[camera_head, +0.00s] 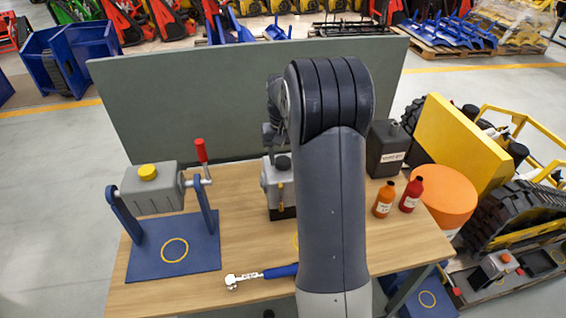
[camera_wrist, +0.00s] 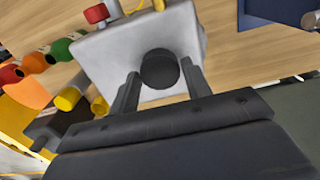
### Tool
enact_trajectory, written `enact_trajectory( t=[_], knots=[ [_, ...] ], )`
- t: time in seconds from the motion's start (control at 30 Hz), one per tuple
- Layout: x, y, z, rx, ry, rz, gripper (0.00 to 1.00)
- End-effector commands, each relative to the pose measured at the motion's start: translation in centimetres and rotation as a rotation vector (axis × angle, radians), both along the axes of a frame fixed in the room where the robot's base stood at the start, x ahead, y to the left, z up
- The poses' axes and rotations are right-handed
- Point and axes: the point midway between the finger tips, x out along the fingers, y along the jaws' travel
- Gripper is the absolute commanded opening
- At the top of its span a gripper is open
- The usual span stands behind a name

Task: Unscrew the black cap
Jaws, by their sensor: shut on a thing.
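The black cap (camera_wrist: 159,69) sits on top of a light grey housing (camera_wrist: 112,48) in the wrist view. My gripper (camera_wrist: 160,72) has one finger on each side of the cap and is shut on it. In the head view the grey housing (camera_head: 270,181) stands on the wooden table, and the cap (camera_head: 283,163) shows as a small dark spot on its top. My arm hides the right part of the housing and much of the gripper there.
A grey tank with a yellow cap (camera_head: 147,172) hangs in a blue stand (camera_head: 140,262) at left. A wrench (camera_head: 262,275) lies at the front. Orange (camera_head: 384,198) and red (camera_head: 411,195) bottles and a dark canister (camera_head: 386,150) stand right. A grey-green panel (camera_head: 190,105) rises behind.

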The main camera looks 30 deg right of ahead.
Motion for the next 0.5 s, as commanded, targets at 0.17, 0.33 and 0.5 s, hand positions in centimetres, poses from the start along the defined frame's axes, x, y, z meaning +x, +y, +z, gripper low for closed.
enact_trajectory(
  t=[0.17, 0.33, 0.5],
  knots=[
    [-0.04, 0.01, -0.08, 0.001, 0.002, 0.13, 0.27],
    [-0.05, 0.01, -0.09, 0.001, 0.002, 0.149, 0.27],
    [-0.05, 0.01, -0.09, 0.001, 0.002, 0.151, 0.27]
  ],
)
